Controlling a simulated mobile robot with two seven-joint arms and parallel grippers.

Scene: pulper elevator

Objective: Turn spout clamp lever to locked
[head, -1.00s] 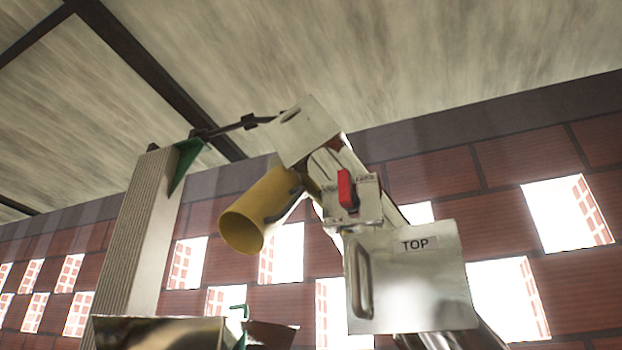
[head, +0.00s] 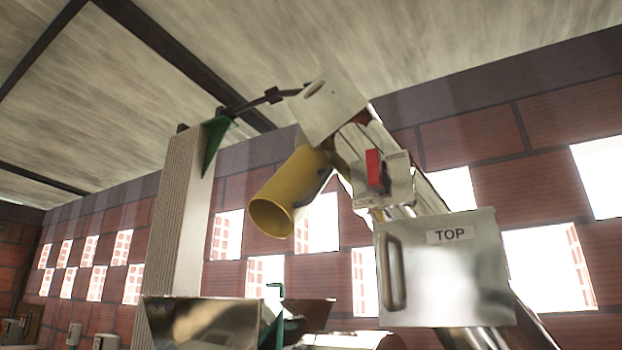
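The red clamp lever (head: 374,169) stands near upright on a small metal plate (head: 385,197) on the elevator tube, right of the yellow spout (head: 277,192). The plate has a label at its lower left that seems to read "LOCK" and another at its upper right too small to read. The lever's handle points up, between the two labels. The yellow spout hangs down to the left with its round mouth open. Neither of my grippers is in view.
A metal cover marked "TOP" (head: 448,266) with a handle (head: 393,272) sits below the lever. A pale ribbed column (head: 176,220) and a shiny metal hopper (head: 205,322) stand to the left. A brick wall with bright openings is behind.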

